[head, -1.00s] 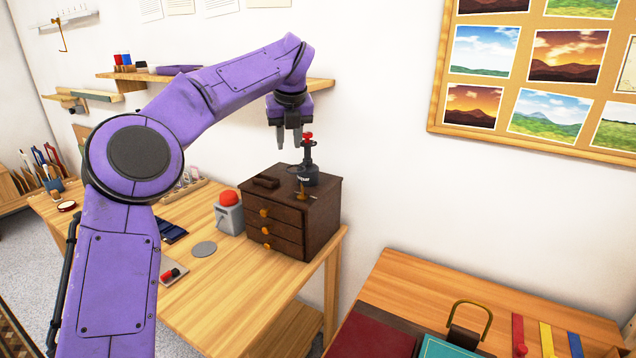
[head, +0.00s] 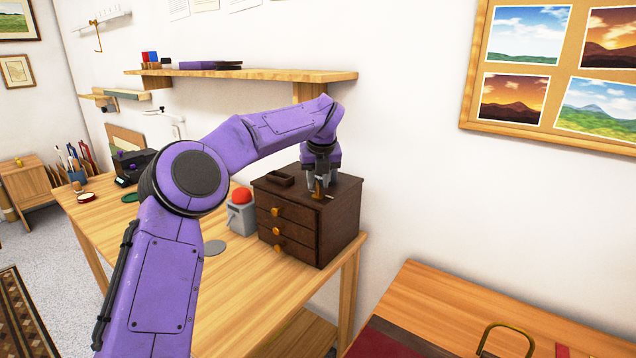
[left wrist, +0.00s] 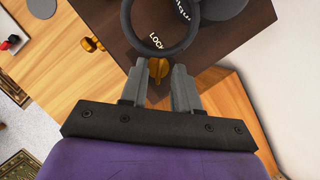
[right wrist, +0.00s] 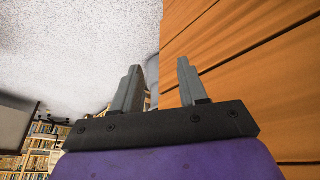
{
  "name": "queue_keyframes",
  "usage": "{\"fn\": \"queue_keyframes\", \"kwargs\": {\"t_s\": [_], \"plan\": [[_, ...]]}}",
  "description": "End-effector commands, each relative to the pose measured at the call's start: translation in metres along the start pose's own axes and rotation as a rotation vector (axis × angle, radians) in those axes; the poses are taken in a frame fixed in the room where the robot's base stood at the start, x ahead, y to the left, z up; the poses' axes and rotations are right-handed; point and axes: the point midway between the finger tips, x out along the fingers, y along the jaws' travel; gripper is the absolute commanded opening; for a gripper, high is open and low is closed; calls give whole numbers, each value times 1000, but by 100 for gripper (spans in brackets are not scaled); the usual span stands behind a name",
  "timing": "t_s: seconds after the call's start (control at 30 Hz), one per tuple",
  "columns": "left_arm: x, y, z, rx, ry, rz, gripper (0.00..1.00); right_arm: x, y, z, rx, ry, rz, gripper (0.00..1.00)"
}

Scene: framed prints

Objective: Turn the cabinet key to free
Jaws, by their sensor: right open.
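The dark brown cabinet (head: 345,228) with three drawers stands on the wooden table. On its top is the small golden key (head: 318,195), which also shows in the left wrist view (left wrist: 158,68) below white "LOCK" lettering. My left gripper (head: 319,187) points down over the key. In the left wrist view its fingers (left wrist: 159,72) stand apart, with the key between their tips; a small gap seems to remain on each side. My right gripper (right wrist: 158,66) is open and empty, away from the cabinet.
A grey box with a red dome button (head: 242,212) stands left of the cabinet. A dark ring (left wrist: 128,25) lies close by the key. A wall shelf (head: 250,78) is above. The table front is clear.

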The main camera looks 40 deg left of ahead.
Motion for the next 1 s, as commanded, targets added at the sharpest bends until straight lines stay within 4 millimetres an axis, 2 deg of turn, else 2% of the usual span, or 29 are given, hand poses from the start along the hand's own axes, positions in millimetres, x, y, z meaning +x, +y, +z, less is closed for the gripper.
{"fn": "queue_keyframes", "kwargs": {"t_s": [0.1, 0.33, 0.37, 0.43, 0.47, 0.77, 1.0], "plan": [[8, 0, 0, -1, 1, 0, 31, 0, 0, 0, 0, 0, 0, 43], [9, 1, 0, -1, 0, 0, 31, 0, 0, 0, 0, 0, 0, 43], [9, 1, 0, -1, 0, 0, 24, 0, 0, 0, 0, 0, 0, 43], [9, 1, 0, -1, 0, 0, 2, 0, 0, 0, 0, 0, 0, 43], [9, 1, 0, -1, 0, 0, 0, 0, 0, 0, 0, 0, 0, 43], [9, 1, 0, 5, 1, -3, 0, -1, 0, 0, 0, 0, 0, 43], [8, 2, 0, 78, 3, -34, 0, -6, 0, -2, 0, 0, 0, 43]]}}
